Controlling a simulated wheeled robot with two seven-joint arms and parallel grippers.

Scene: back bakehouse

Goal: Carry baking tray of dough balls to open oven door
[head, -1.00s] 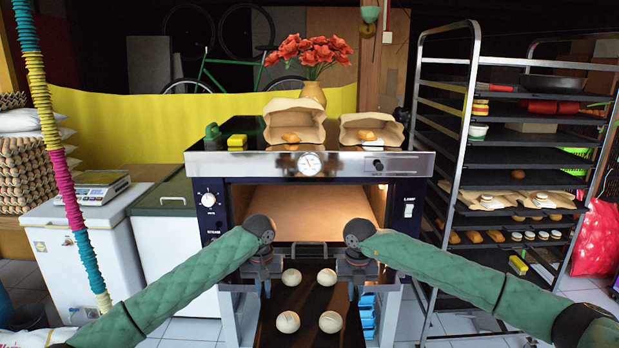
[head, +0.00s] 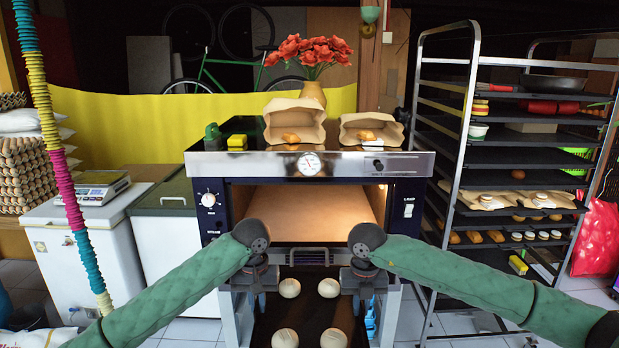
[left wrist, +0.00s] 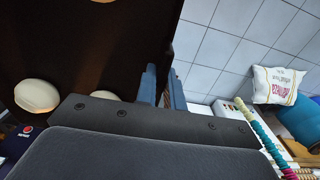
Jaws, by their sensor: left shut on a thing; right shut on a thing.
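The dark baking tray (head: 312,316) carries several pale dough balls (head: 290,288) and is held low in front of the oven (head: 306,165). My left gripper (head: 262,300) is shut on the tray's left edge. My right gripper (head: 360,300) is shut on its right edge. In the left wrist view, my left gripper's fingers (left wrist: 162,88) pinch the edge of the dark tray (left wrist: 110,45), and a dough ball (left wrist: 37,95) lies near it. The oven mouth is open and lit, with a pale inner floor (head: 310,212) showing. The tray's near edge is out of view.
A rack (head: 461,130) of trays and baked goods stands close on the right. White chest freezers (head: 85,235) stand on the left. A colourful striped column (head: 62,155) hangs at the left. Paper bags (head: 294,118) and a flower vase (head: 312,93) sit on the oven.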

